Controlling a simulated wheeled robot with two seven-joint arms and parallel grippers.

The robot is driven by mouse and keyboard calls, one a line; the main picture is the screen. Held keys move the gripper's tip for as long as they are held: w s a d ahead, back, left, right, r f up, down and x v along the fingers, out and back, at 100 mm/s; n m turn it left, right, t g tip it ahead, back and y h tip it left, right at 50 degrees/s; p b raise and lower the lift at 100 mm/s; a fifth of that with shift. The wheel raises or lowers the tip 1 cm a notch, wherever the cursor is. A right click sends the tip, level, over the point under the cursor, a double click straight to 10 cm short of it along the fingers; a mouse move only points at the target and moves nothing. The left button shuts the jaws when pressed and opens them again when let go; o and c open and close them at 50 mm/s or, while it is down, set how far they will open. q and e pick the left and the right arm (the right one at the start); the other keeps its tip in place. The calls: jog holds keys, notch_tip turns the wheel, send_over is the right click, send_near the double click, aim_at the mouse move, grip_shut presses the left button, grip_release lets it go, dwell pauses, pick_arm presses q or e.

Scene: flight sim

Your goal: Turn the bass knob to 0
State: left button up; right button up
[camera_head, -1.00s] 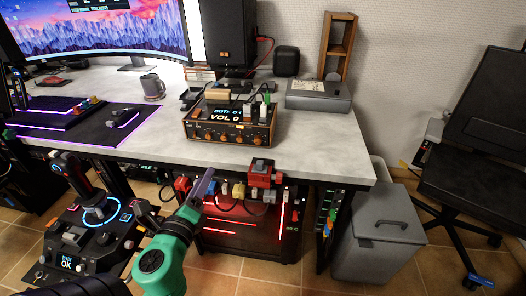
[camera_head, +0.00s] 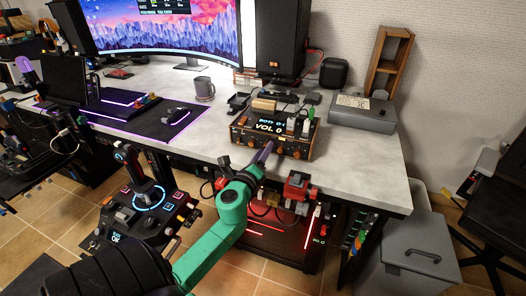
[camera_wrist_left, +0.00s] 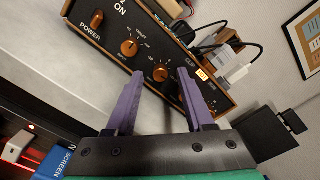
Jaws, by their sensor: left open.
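The amplifier box (camera_head: 244,138) stands on the desk, dark with wooden edges, orange knobs and a screen (camera_head: 270,127) whose large line reads VOL 0. In the left wrist view its tilted front panel shows a POWER knob (camera_wrist_left: 97,20), a middle knob (camera_wrist_left: 129,48) and a third knob (camera_wrist_left: 161,73). The small labels are too blurred to tell which is bass. My left gripper (camera_head: 266,148) is in front of the panel. In the left wrist view, its purple fingers (camera_wrist_left: 160,88) are open, with the third knob in line between the tips; contact is unclear. My right gripper is not in view.
Cables and plugs (camera_head: 306,122) crowd the box's top. A grey mug (camera_head: 204,88) and mouse (camera_head: 176,114) are left of it; a grey case (camera_head: 362,113) is right. A red device (camera_head: 296,186) hangs below the desk edge. A joystick panel (camera_head: 150,212) stands lower left.

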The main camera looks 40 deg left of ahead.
pick_arm(q)
grip_shut()
